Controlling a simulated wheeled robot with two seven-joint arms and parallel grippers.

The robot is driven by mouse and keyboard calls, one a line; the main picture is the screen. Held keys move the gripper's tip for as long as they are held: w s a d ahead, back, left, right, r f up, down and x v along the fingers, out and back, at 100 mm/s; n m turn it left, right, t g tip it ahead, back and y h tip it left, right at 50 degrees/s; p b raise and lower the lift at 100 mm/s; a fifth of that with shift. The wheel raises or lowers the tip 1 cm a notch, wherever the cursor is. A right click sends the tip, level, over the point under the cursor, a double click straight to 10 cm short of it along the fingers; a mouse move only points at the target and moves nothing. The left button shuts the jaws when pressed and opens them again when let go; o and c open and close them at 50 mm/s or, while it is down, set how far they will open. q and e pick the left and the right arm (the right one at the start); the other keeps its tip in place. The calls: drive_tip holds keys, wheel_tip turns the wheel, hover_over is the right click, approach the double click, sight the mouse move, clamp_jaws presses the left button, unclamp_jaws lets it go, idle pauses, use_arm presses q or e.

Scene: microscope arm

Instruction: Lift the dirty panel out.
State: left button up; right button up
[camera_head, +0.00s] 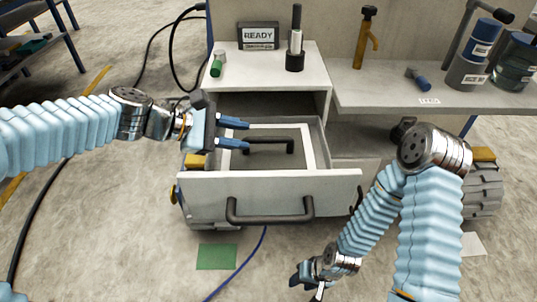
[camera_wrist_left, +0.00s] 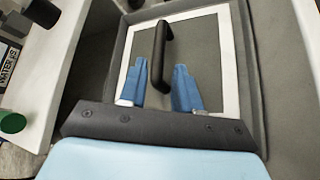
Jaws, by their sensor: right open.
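The dirty panel lies in the open drawer (camera_head: 338,190). It is a grey plate with a white frame (camera_head: 308,150) and a black bar handle (camera_head: 272,141). It also shows in the left wrist view, as a white frame (camera_wrist_left: 232,60) with its handle (camera_wrist_left: 160,45). My left gripper (camera_head: 247,136) is over the drawer from the left, at the handle's left end. In the left wrist view its blue fingers (camera_wrist_left: 161,78) are apart on both sides of the handle's near end, with gaps visible. My right gripper (camera_head: 308,284) is low at the front, away from the drawer, open and empty.
The drawer's front handle (camera_head: 270,214) juts forward. Bottles (camera_head: 475,50) stand on the right bench. A green floor patch (camera_head: 216,256) lies in front.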

sight(263, 138)
use_arm(q)
drive_tip(key=x, duration=0.8)
drive_tip(key=shift+r, duration=0.1)
clamp_jaws()
